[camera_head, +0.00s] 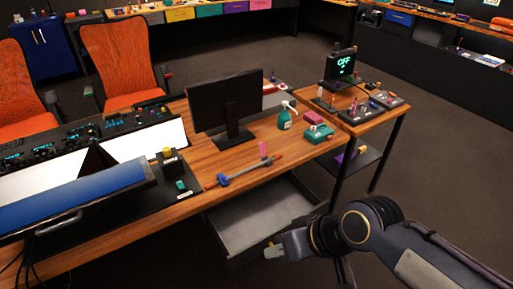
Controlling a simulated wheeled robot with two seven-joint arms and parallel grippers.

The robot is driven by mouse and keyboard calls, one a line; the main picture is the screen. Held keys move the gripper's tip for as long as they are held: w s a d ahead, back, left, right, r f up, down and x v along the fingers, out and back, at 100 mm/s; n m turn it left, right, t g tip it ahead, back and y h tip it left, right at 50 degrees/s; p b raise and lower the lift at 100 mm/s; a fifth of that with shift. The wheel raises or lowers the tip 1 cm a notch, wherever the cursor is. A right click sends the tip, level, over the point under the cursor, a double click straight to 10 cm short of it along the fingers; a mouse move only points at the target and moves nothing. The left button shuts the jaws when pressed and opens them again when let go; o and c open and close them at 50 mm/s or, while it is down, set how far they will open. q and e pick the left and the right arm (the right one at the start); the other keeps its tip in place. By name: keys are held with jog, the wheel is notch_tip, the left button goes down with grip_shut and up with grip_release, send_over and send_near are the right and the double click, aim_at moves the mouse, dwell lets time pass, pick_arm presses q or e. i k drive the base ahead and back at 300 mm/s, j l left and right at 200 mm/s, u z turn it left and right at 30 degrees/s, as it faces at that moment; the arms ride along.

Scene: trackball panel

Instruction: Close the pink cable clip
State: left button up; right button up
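A small pink piece (263,149), which looks like the cable clip, stands upright on the wooden desk at the far right end of a grey bar (245,172) with red and blue parts. It appears raised, like an open flap; its hinge and base are too small to make out. My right gripper (271,252) is in front of the desk's front edge, near the open grey drawer, apart from the pink piece. Its fingers point left, and their opening is too small to judge. My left gripper is out of view.
A black monitor (228,105), a green spray bottle (285,117) and a green box (318,133) stand on the desk behind the bar. A grey drawer (255,222) sticks out below the desk edge. A control console (130,180) fills the left.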

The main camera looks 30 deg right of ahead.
aim_at(262, 145)
jog(key=l+u, duration=0.1)
jog(key=u, duration=0.3)
jog(key=l+u, duration=0.15)
jog(key=u, duration=0.3)
jog(key=l+u, duration=0.15)
jog(key=u, duration=0.25)
jog(key=l+u, duration=0.15)
jog(key=u, duration=0.3)
jog(key=k+l+u, duration=0.4)
jog(key=l, duration=0.3)
jog(key=k+l+u, duration=0.45)
jog(key=l, duration=0.2)
jog(key=k+l+u, duration=0.4)
jog(key=k, duration=0.15)
